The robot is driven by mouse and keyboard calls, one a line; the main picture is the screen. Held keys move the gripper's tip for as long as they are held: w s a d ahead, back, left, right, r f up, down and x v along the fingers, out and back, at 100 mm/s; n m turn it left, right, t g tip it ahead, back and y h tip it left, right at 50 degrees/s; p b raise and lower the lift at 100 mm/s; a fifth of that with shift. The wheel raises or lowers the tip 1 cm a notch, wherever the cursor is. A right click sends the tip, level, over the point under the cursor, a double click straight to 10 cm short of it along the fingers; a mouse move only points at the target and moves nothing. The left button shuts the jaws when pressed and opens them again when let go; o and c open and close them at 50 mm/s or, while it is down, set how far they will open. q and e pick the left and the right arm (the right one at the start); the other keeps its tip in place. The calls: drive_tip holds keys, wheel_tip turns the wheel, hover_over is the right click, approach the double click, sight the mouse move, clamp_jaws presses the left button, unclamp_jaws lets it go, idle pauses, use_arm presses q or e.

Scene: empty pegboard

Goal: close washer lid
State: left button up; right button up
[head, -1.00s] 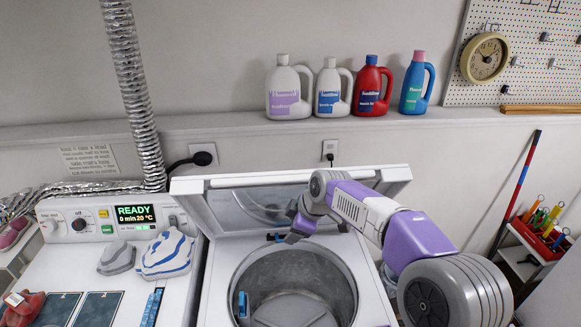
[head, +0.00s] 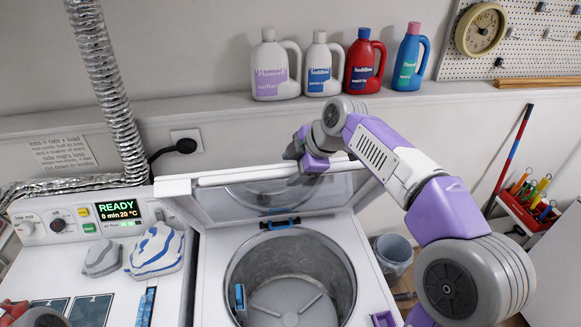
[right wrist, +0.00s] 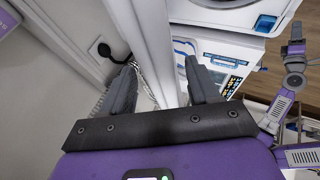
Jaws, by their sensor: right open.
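The washer lid (head: 270,195) stands raised at the back of the white top-loading washer (head: 205,265). Its inner side and window face me, and the round metal drum (head: 290,275) is uncovered.
Several detergent bottles (head: 322,70) stand on the ledge behind the washer. Left of it is a machine (head: 120,212) with a lit READY display and folded cloths (head: 155,250) on top. A bucket (head: 392,255) and a red tool caddy (head: 530,208) are at the right.

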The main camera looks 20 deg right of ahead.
drive_tip(key=shift+w+a+f, duration=0.15)
drive_tip(key=shift+w+f, duration=0.35)
drive_tip(key=shift+f, duration=0.05)
drive_tip(key=shift+s+r, duration=0.1)
drive_tip(key=shift+s, duration=0.3)
drive_tip(key=shift+w, duration=0.3)
drive_tip(key=c, duration=0.5)
clamp_jaws()
